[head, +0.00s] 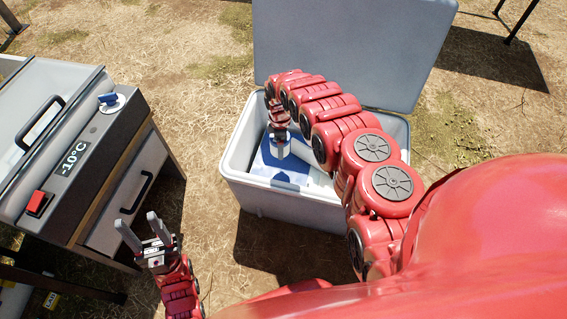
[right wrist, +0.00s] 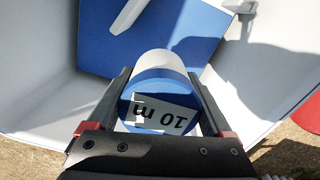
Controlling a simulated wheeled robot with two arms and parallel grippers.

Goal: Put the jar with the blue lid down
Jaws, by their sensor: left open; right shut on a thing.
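The jar with the blue lid (right wrist: 150,88) is between the fingers of my right gripper (right wrist: 160,110). Its lid faces the right wrist camera and carries a white label reading "10 m", upside down in that view. Its pale body extends away toward the cooler's inside. In the head view my right gripper (head: 279,143) reaches down into the open grey cooler (head: 285,202), above a blue surface (head: 285,172). I cannot tell whether the jar touches the cooler's bottom. My left gripper (head: 145,235) is open and empty, outside the cooler at the lower left.
The cooler's lid (head: 350,45) stands open behind it. At the left is a freezer unit (head: 90,140) with a "-10°C" display, a red switch (head: 38,203) and a blue knob (head: 108,99). Dry ground lies between it and the cooler.

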